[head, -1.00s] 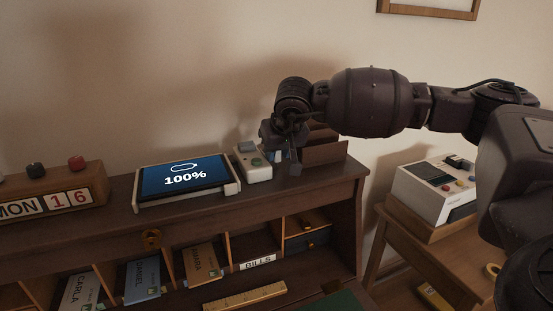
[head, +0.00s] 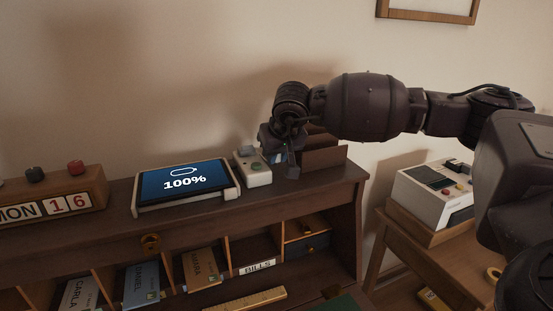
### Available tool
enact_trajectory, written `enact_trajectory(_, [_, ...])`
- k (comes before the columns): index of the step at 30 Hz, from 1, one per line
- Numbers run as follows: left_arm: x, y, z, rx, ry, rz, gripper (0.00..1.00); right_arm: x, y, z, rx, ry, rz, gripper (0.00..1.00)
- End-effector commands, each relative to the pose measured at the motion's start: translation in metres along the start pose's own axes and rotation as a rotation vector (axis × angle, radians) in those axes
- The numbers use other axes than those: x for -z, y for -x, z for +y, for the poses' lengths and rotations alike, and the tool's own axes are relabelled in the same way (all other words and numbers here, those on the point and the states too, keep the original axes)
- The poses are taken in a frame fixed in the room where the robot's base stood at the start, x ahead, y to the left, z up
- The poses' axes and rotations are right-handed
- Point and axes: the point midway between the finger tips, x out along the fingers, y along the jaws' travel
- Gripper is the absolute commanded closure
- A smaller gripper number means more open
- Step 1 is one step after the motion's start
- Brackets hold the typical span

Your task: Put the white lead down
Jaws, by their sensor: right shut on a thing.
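I cannot make out the white lead in this view. A tablet (head: 184,182) showing "100%" lies on a pale stand left of the whitish device. My left gripper is not in view.
A brown letter rack (head: 325,155) stands close behind and right of the gripper. A wooden calendar block (head: 50,196) is at the left. Pigeonholes with envelopes lie below the desk top (head: 300,188). A side table with a white machine (head: 434,192) is at the right.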

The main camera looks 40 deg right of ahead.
Motion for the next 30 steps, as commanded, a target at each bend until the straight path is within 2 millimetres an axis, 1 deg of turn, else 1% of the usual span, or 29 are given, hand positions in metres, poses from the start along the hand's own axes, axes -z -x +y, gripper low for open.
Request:
enact_trajectory(5, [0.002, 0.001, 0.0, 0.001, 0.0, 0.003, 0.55, 0.019, 0.032, 0.0, 0.001, -0.003, 0.006, 1.0])
enact_trajectory(12, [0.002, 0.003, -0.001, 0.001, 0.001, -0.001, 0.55, 0.051, 0.087, 0.0, 0.002, -0.003, 0.007, 1.0])
enact_trajectory(18, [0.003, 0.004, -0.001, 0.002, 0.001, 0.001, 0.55, 0.073, 0.127, -0.001, 0.003, -0.002, 0.005, 1.0])
enact_trajectory(21, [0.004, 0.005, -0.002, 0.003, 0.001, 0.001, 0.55, 0.081, 0.142, -0.001, 0.003, -0.001, 0.005, 1.0])
enact_trajectory(24, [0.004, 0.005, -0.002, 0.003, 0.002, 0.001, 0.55, 0.087, 0.153, -0.001, 0.003, -0.001, 0.003, 1.0])
enact_trajectory(30, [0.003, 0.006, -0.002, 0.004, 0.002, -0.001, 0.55, 0.093, 0.163, 0.0, 0.001, 0.0, 0.001, 1.0])
